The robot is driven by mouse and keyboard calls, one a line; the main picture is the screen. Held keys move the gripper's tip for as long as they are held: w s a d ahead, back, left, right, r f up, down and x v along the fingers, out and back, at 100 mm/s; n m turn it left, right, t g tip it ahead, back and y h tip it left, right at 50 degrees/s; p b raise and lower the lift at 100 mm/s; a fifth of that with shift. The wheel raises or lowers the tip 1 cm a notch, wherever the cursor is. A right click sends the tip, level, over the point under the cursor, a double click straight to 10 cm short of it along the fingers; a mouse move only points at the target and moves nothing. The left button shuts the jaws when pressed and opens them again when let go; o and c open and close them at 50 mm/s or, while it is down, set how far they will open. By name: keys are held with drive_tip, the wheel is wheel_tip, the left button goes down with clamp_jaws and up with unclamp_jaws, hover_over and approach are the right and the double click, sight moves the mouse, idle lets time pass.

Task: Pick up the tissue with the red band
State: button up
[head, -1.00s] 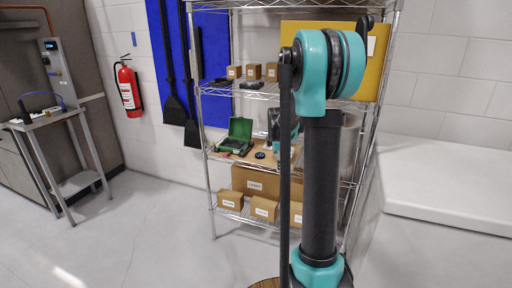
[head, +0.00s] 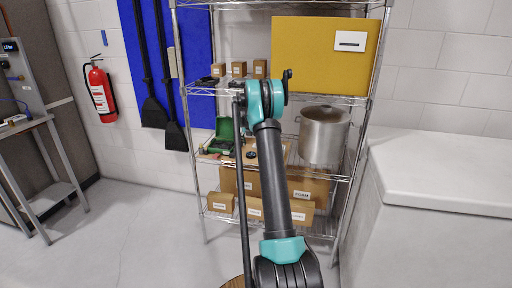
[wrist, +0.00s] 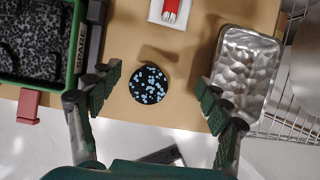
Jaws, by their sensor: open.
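A small white item with a red band (wrist: 171,10), which looks like the tissue, lies on the brown board at the top edge of the wrist view, partly cut off. My gripper (wrist: 159,76) is open and empty, its fingers pointing toward the board. The tissue is beyond the fingertips, above the gap between them in the picture. A black disc with pale blue specks (wrist: 148,84) shows between the fingers. In the head view my arm hides the gripper, and I cannot make out the tissue.
A green case with dark foam (wrist: 45,40) is left of the fingers, with a red latch. A crinkled silver tray (wrist: 245,72) is at the right. In the head view a steel pot (head: 323,137) stands on the same wire shelf (head: 345,178).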

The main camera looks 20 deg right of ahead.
drive_tip(key=w+d, duration=0.1)
drive_tip(key=w, duration=0.1)
drive_tip(key=w+d, duration=0.4)
drive_tip(key=w, duration=0.1)
drive_tip(key=x, duration=0.5)
drive_tip(key=shift+a, duration=0.1)
drive_tip(key=shift+c, duration=0.3)
drive_tip(key=c, duration=0.7)
